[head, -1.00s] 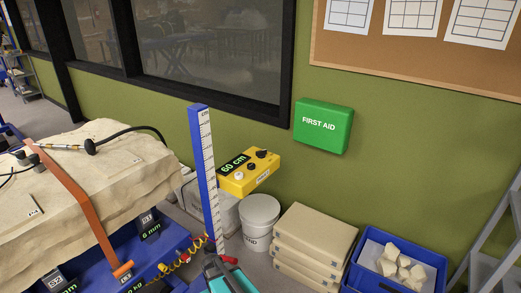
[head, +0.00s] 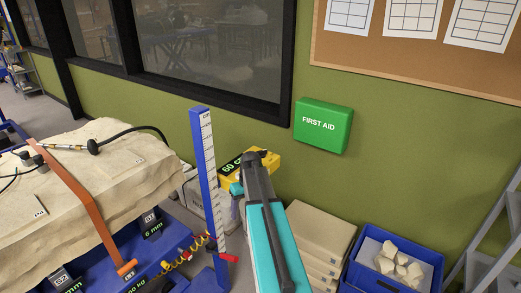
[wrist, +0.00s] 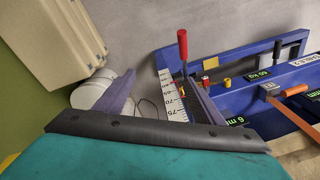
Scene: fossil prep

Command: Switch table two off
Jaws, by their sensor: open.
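A yellow control box (head: 231,167) sits near the green wall, right of the upright blue post with a white scale (head: 207,150). In the head view my arm covers most of its front, including its knobs. Part of its green "60 cm" display still shows. My gripper (wrist: 160,77) is open and empty in the wrist view, its two blue-purple fingers apart. The scale (wrist: 173,97) shows beyond them. In the head view I cannot make out the fingertips or whether they touch the box. A yellow patch shows at the wrist view's lower left edge.
A blue table (head: 160,248) carries a pale fossil block (head: 90,185) at the left. A red-handled lever (wrist: 182,45) stands near the post. Stacked slabs (head: 318,235), a blue crate of rocks (head: 432,262) and a first aid box (head: 322,127) are at the right.

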